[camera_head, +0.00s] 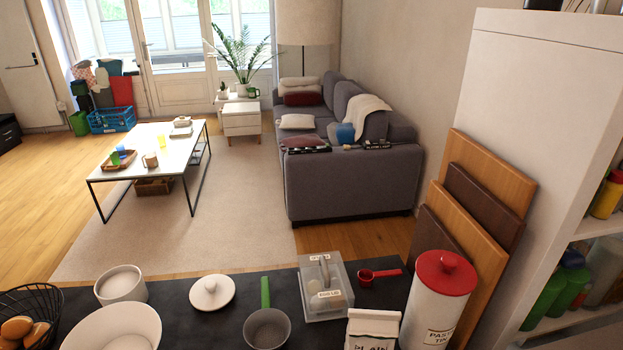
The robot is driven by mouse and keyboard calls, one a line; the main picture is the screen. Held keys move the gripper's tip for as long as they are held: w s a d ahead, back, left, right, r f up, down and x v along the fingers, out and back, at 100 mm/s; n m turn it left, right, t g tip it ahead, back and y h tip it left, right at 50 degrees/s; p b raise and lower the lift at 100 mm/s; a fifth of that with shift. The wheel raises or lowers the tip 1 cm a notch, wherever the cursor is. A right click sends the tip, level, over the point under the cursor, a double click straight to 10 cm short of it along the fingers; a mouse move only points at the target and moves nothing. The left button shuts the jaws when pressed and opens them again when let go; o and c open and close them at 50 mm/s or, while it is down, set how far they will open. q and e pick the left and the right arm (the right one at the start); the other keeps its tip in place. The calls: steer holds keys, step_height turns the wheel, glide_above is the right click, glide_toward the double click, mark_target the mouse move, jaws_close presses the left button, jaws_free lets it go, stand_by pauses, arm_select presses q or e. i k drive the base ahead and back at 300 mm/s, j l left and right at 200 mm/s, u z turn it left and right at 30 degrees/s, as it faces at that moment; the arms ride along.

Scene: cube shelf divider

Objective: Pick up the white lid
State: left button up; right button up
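The white lid (212,293) is round with a small knob on top. It lies flat, knob up, on the dark counter (180,318), near the counter's far edge. It stands apart from the things around it. Neither of my grippers shows in the head view.
Left of the lid are a white pot (121,285), a large white bowl (112,329) and a wire basket (28,318). Right of it are a green-handled pan (266,327), a clear box (326,290), a red scoop (380,275), a paper bag (372,329) and a red-lidded canister (436,303).

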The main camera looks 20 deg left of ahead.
mark_target(212, 293)
steer(key=u, duration=1.2)
